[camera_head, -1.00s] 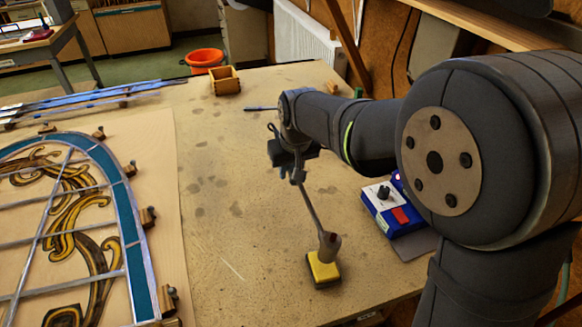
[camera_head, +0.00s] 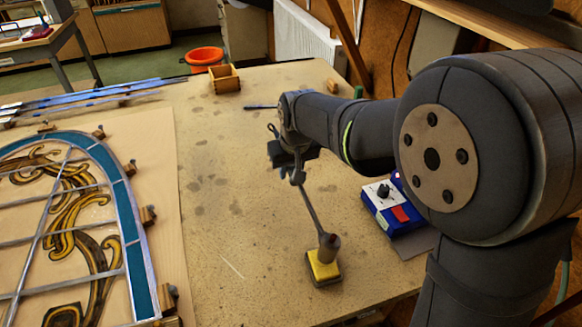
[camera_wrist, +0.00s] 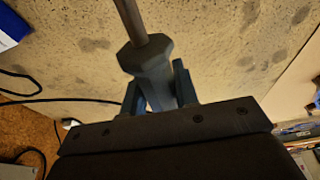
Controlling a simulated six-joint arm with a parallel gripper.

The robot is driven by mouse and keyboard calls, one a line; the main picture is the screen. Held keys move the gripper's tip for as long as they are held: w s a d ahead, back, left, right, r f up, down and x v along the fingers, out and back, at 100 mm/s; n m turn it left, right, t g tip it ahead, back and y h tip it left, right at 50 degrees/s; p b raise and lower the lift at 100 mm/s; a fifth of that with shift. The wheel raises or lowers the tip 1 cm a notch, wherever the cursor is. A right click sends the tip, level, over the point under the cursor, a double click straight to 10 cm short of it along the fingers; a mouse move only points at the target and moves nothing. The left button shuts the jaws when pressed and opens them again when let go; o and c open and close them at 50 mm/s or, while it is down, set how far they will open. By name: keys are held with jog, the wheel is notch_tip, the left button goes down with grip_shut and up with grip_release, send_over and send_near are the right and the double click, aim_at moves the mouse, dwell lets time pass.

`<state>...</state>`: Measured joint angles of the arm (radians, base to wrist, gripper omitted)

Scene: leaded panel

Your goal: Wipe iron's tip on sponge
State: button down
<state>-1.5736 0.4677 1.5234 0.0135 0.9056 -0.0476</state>
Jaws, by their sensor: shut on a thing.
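My gripper (camera_head: 298,174) is shut on the soldering iron (camera_head: 310,205), whose thin shaft slopes down and to the right in the head view. The iron's tip end is at the yellow sponge (camera_head: 323,266), which sits in a small dark tray on the table. The head view does not show clearly whether the tip touches the sponge. In the wrist view the iron's handle (camera_wrist: 148,58) stands between my two fingers (camera_wrist: 158,95), with the shaft running out of the top edge. The sponge is not in the wrist view.
A blue soldering station (camera_head: 398,210) stands right of the sponge. The leaded panel (camera_head: 137,265) lies on a board at left, held by wooden blocks. A wooden box (camera_head: 224,79) stands at the back. The table (camera_head: 235,215) between panel and sponge is clear.

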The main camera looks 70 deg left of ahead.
jog(key=shift+f, duration=0.2)
dwell(0.5)
jog(key=shift+a, duration=0.15)
jog(key=shift+a, duration=0.45)
jog(key=shift+d, duration=0.6)
jog(key=shift+a, duration=0.1)
